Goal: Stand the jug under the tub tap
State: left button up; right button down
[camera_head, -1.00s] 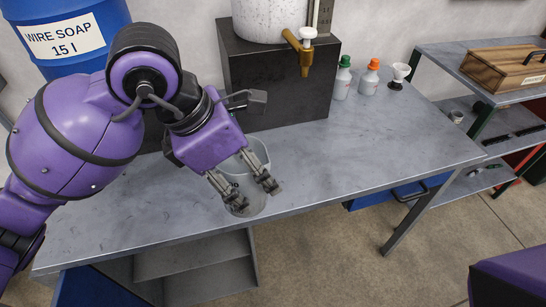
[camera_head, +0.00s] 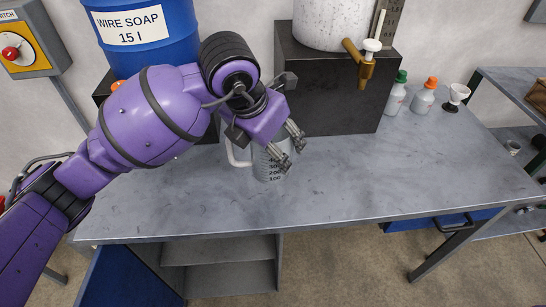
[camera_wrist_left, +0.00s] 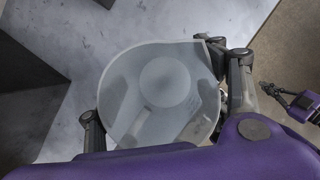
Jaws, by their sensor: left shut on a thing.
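The jug (camera_head: 270,170) is a clear grey measuring jug with dark scale marks. It looks upright over the workbench, its handle on the left. My left gripper (camera_head: 292,151) is shut on it near the top; in the left wrist view the jug's round mouth (camera_wrist_left: 160,90) lies between the fingers. I cannot tell whether its base touches the bench. The brass tap (camera_head: 362,68) with a white knob sticks out from the white tub (camera_head: 325,22), to the right of and behind the jug. My right gripper (camera_wrist_left: 270,92) shows small at the right of the left wrist view.
The tub stands on a black block (camera_head: 335,100) on the grey workbench (camera_head: 400,170). A blue drum (camera_head: 150,40) is behind my left arm. The bench below the tap looks clear.

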pick_arm(q)
jog(key=w+f, duration=0.2)
jog(key=f, duration=0.1)
jog(key=w+f, duration=0.1)
jog(key=shift+w+a+f, duration=0.2)
jog(key=shift+a+f, duration=0.1)
jog(key=shift+w+f, duration=0.15)
jog(key=shift+f, duration=0.75)
jog(key=shift+w+f, duration=0.1)
jog(key=shift+f, duration=0.75)
jog(key=shift+f, duration=0.1)
jog(key=o, duration=0.8)
jog(key=shift+f, duration=0.1)
jog(key=o, duration=0.4)
jog(key=shift+o, duration=0.2)
